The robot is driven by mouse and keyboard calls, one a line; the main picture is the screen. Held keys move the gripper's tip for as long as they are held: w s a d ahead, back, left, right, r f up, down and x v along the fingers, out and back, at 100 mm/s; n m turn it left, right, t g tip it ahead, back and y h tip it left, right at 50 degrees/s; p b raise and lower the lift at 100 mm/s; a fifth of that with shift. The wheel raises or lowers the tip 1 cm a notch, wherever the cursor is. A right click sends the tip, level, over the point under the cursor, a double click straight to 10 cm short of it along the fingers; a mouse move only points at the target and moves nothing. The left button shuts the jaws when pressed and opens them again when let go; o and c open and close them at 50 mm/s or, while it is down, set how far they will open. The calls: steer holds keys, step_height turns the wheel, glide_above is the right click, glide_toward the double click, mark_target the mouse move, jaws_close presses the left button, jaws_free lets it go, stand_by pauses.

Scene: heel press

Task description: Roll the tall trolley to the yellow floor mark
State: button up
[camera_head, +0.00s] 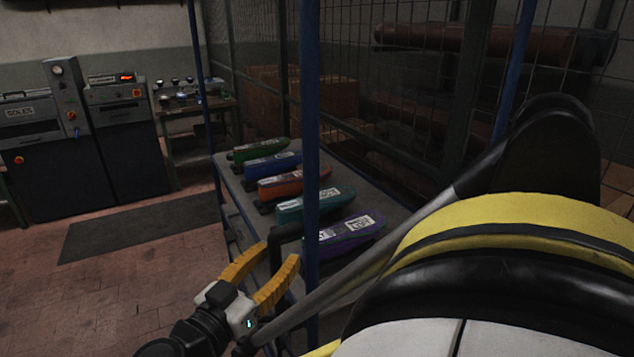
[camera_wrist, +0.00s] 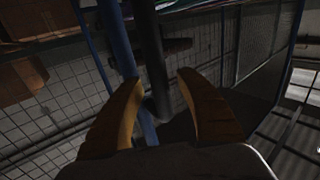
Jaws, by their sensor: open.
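The tall trolley has blue posts (camera_head: 311,130) and a grey shelf (camera_head: 236,190) carrying several coloured, labelled shoe-shaped pieces. It stands just beyond my gripper. A dark bent bar (camera_head: 285,232), apparently the trolley's handle, is at the near end. My gripper (camera_head: 279,252) has orange fingers and is open at this bar. In the wrist view, the dark bar (camera_wrist: 150,55) runs down between the open fingertips (camera_wrist: 161,78), with a blue post (camera_wrist: 121,40) close on its left. I cannot tell whether the fingers touch the bar. No yellow floor mark is recognisable in either view.
A wire mesh fence (camera_head: 415,100) stands behind the trolley, with brown rolls (camera_head: 500,43) and cartons (camera_head: 275,95) beyond it. Grey machines (camera_head: 80,150) and a small bench (camera_head: 190,110) stand at the back left. A dark mat (camera_head: 135,226) lies on otherwise clear red tile floor (camera_head: 90,300).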

jaws_close()
steer(key=shift+w+a, duration=0.3)
steer(key=shift+w, duration=0.35)
steer(key=shift+w+a, duration=0.2)
steer(key=shift+w, duration=0.1)
steer(key=shift+c, duration=0.4)
jaws_free()
steer(key=shift+s, duration=0.15)
steer(key=shift+o, duration=0.4)
steer(key=shift+s+a, duration=0.1)
steer(key=shift+s, duration=0.05)
steer(key=v, duration=1.1)
steer(key=shift+s, duration=0.35)
